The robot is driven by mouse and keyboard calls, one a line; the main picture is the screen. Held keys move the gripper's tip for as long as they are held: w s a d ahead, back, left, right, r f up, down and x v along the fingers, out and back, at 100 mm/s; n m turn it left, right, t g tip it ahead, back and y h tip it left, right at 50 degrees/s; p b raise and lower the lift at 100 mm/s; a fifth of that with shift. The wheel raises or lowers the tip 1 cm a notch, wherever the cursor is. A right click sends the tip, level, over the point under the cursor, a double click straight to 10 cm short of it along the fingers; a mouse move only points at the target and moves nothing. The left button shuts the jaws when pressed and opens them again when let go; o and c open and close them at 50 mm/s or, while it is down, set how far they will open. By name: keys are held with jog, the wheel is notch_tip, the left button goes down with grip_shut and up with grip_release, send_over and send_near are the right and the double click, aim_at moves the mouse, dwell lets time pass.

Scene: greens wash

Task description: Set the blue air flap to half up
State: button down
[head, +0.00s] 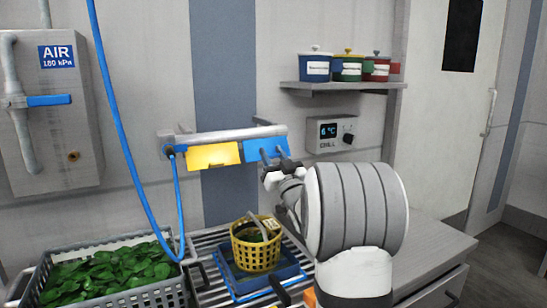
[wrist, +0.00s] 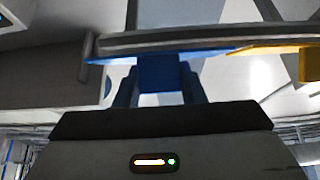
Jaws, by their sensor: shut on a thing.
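The blue air flap (head: 259,150) hangs at the right end of a grey bar (head: 230,135) on the wall, beside a yellow flap (head: 212,156). My gripper (head: 283,158) is at the blue flap's right part, with its jaws shut on it. In the wrist view the fingers (wrist: 160,85) hold a blue tab (wrist: 158,74) of the flap from both sides. The blue flap shows there as a thin, nearly edge-on strip below the bar. Its exact tilt is hard to tell. My gripper and arm hide part of its right side.
A yellow basket (head: 255,248) stands on a blue scale-like tray (head: 235,285) below the flaps. A grey crate (head: 100,295) of green leaves is at the lower left. A blue hose (head: 115,110) hangs at left. A chill control box (head: 330,133) is right of the bar.

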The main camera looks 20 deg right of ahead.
jog(key=c, duration=0.9)
grip_release()
jog(key=b+v, duration=0.1)
jog(key=v, duration=0.7)
jog(key=shift+w+r, duration=0.1)
